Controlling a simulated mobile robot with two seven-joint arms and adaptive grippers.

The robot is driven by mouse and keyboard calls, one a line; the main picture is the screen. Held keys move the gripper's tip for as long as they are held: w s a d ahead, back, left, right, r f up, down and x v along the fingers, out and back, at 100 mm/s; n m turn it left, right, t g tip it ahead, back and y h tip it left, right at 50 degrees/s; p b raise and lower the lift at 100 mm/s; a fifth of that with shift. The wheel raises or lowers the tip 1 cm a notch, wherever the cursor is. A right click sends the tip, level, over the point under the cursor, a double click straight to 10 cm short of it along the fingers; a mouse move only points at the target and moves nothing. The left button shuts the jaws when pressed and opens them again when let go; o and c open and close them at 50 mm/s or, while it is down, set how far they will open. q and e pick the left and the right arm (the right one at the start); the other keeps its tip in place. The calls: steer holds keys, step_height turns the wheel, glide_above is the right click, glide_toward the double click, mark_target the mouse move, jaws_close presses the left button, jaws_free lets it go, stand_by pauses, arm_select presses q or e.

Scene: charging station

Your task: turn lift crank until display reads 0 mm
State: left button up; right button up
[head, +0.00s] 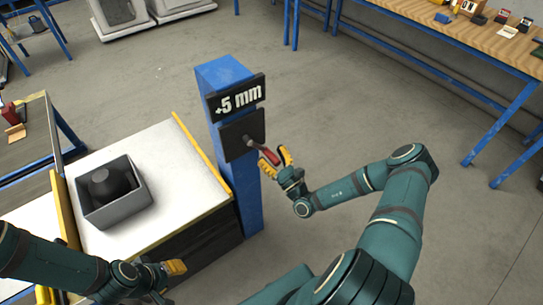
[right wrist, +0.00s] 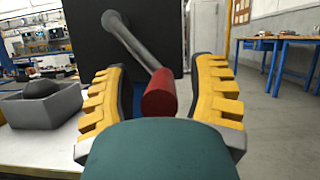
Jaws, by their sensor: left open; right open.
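The display (head: 236,97) on the blue post reads +5 mm. Below it a dark square plate (head: 236,136) carries the lift crank, whose red handle (head: 266,154) points down and to the right. My right gripper (head: 274,161) is open, with the handle near its fingers. In the right wrist view the red handle (right wrist: 160,93) lies between the two yellow fingers, with a gap on each side; the metal crank arm (right wrist: 131,40) runs up to the left. My left gripper (head: 178,280) is at the lower left, in front of the white-topped table.
The blue post (head: 224,72) stands beside the white-topped lift table (head: 152,151), which bears a grey bin (head: 127,210) with a dark round object (head: 108,183) in it. A wooden workbench (head: 460,35) stands at the upper right. The floor behind the post is clear.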

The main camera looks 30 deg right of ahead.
steer(key=shift+w, duration=0.1)
jaws_close()
steer(key=m+p, duration=0.1)
steer(key=a+m+h+p, duration=0.1)
steer(key=m, duration=0.1)
steer(key=shift+a+f+h, duration=0.1)
steer(key=shift+f+h, duration=0.1)
steer(key=shift+h, duration=0.1)
steer(key=shift+a+f+m+h+p, duration=0.2)
steer(key=shift+a+m+h+p, duration=0.1)
steer(key=shift+m, duration=0.3)
steer(key=shift+a+f+m+h+p, duration=0.2)
steer(key=shift+m+h, duration=0.1)
steer(key=shift+m, duration=0.3)
